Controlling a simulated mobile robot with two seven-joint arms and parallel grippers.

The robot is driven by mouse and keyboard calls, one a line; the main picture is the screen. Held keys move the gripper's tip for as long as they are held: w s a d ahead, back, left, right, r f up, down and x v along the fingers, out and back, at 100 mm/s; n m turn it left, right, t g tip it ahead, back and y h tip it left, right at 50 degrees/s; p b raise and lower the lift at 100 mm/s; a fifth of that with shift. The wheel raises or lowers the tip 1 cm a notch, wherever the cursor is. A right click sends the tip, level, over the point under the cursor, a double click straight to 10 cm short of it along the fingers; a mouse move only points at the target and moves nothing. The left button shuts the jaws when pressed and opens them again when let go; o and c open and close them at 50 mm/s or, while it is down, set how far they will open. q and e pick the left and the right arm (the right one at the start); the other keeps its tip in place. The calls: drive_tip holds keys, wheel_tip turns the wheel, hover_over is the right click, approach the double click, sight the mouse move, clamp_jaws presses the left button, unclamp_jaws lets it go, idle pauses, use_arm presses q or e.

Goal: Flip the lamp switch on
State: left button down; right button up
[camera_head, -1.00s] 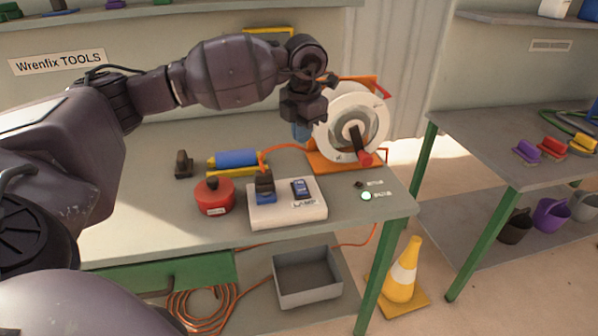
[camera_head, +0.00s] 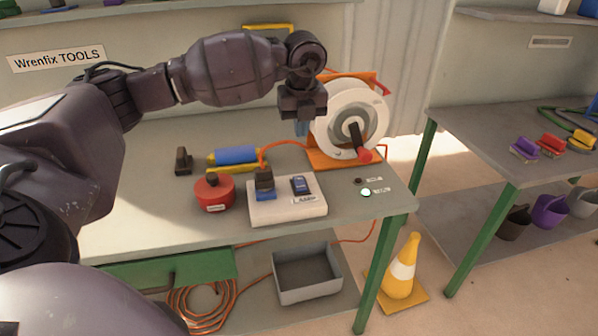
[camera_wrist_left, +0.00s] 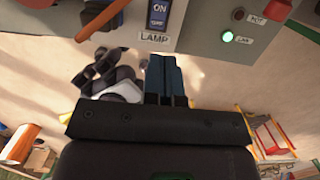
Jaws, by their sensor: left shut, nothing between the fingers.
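The white power box (camera_head: 287,212) stands on the bench with the lamp switch (camera_head: 300,186), a dark blue rocker, on its top right. In the left wrist view the lamp switch (camera_wrist_left: 158,14) shows the word ON above a LAMP label, and the picture's top edge cuts it off. My left gripper (camera_head: 302,129) points down above the bench, behind and above the box, apart from the switch. Its blue fingers (camera_wrist_left: 166,78) are shut together and empty. My right gripper is out of view.
A black and blue plug (camera_head: 264,186) sits on the box beside the switch. A green light (camera_head: 366,192) glows on the bench at the right. A cable reel (camera_head: 350,128) stands close behind my gripper, and a red round canister (camera_head: 214,194) stands left of the box.

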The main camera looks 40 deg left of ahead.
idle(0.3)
use_arm(q)
drive_tip(key=b, duration=0.2)
approach(299, 178)
drive_tip(key=f, duration=0.7)
drive_tip(key=shift+w+a, duration=0.2)
drive_tip(key=shift+a, duration=0.1)
drive_tip(key=shift+f, duration=0.25)
